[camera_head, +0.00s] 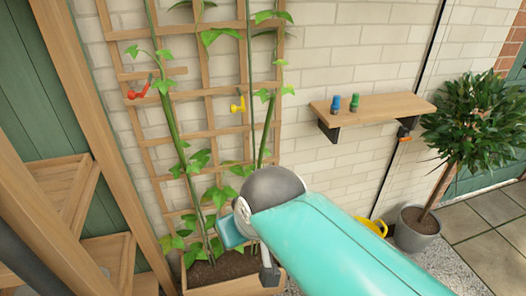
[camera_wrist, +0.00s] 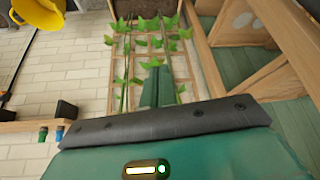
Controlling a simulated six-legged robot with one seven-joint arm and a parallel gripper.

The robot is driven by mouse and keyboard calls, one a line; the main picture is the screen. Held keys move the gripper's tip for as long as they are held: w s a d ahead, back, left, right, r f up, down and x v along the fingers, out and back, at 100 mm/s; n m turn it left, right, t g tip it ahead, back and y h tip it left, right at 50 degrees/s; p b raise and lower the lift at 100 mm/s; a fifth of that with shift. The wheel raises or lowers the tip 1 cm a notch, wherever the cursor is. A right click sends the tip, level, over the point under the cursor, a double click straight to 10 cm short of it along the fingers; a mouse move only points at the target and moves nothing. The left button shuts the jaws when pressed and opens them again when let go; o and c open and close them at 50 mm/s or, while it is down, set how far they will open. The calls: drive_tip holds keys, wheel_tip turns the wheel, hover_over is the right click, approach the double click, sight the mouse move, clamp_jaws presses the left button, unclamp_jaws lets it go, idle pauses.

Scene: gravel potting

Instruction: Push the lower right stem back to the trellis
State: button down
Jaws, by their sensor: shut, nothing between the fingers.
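The wooden trellis (camera_head: 203,95) stands against the brick wall, rising from a soil-filled planter (camera_head: 235,286). A thick left stem (camera_head: 172,122) climbs it at a slant. On the right, a stem (camera_head: 266,135) runs down toward my arm, which hides its lower part; I cannot tell its gap from the slats. A red clip (camera_head: 138,89) and a yellow clip (camera_head: 238,105) are at the trellis. In the wrist view, my gripper (camera_wrist: 159,72) is shut and empty, pointing at the trellis (camera_wrist: 150,42), which appears with the planter uppermost. Contact with a stem cannot be told.
A wall shelf (camera_head: 370,107) at right carries a blue clip (camera_head: 335,104) and a green clip (camera_head: 354,102). A potted tree (camera_head: 414,228) and a yellow object (camera_head: 372,226) stand right of my arm. Wooden shelving (camera_head: 100,258) closes the left side.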

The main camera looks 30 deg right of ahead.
idle(0.3)
drive_tip(key=c, duration=1.9)
unclamp_jaws()
drive_tip(key=shift+c, duration=0.2)
drive_tip(key=o, duration=0.5)
drive_tip(key=shift+m+t+h, duration=0.4)
drive_tip(key=shift+t+h, duration=0.2)
drive_tip(key=shift+t, duration=0.1)
drive_tip(key=w+d, duration=0.2)
drive_tip(key=w, duration=0.1)
drive_tip(key=w+d, duration=0.1)
drive_tip(key=w, duration=0.1)
drive_tip(key=shift+d+f, duration=0.4)
drive_tip(key=t, duration=1.1)
approach(264, 143)
drive_tip(key=shift+n, duration=0.4)
drive_tip(key=w, duration=0.7)
drive_tip(key=w+d, duration=0.1)
drive_tip(key=w, duration=0.2)
drive_tip(key=shift+w, duration=0.4)
